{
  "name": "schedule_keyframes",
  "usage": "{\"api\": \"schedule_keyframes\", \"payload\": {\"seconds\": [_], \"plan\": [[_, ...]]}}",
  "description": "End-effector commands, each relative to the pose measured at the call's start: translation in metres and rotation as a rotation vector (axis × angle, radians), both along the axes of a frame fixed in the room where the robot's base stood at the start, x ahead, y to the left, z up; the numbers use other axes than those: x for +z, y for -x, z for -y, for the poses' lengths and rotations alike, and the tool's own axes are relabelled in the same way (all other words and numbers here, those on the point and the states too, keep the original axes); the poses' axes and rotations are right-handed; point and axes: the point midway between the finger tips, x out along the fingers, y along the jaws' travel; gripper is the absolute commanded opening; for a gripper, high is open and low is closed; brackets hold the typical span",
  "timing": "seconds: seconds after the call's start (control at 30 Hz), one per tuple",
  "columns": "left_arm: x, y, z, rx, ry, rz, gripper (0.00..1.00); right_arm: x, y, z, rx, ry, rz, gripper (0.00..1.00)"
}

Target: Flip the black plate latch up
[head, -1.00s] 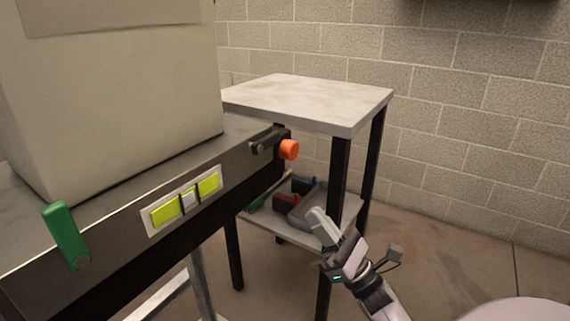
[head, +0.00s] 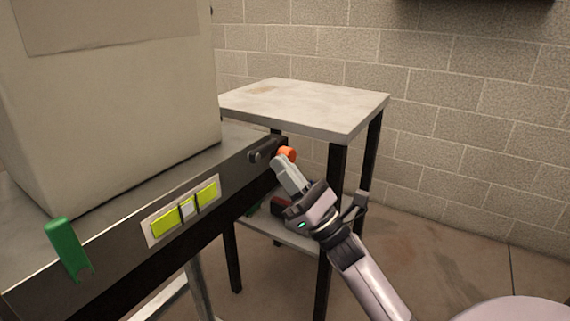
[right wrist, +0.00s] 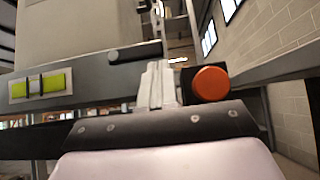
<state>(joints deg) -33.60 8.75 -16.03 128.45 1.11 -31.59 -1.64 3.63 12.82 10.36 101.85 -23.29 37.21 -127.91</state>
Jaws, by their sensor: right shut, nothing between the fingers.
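A black latch (head: 262,151) sits near the right end of the dark front rail, beside an orange knob (head: 288,153). In the right wrist view the latch looks like a short dark rounded bar (right wrist: 134,53), and the orange knob (right wrist: 211,83) is to its right. My right gripper (head: 281,165) is shut and empty, its fingertips just below the knob in the head view. In the right wrist view the fingers (right wrist: 159,70) point between latch and knob. I cannot tell whether they touch either. The fingers partly cover the knob in the head view. My left gripper is out of view.
The rail (head: 110,225) carries a yellow-green level panel (head: 164,222) and a green handle (head: 68,250). A large pale box (head: 110,100) stands on the machine. Behind is a table (head: 310,104) with dark legs and a lower shelf. Open floor lies to the right.

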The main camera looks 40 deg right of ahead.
Motion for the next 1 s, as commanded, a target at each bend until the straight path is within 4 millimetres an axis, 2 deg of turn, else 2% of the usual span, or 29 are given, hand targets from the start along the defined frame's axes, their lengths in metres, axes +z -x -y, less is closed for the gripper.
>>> {"api": "schedule_keyframes", "payload": {"seconds": [0.13,0.63,1.0], "plan": [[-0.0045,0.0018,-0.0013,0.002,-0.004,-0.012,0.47,0.0059,0.0001,-0.0004,0.002,-0.001,0.001,0.0],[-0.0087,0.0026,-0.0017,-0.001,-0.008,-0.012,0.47,0.0058,-0.0001,0.001,0.001,0.024,0.011,0.0],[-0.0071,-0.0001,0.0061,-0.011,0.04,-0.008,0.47,0.0099,-0.001,0.0032,0.001,0.08,0.035,0.0]]}}
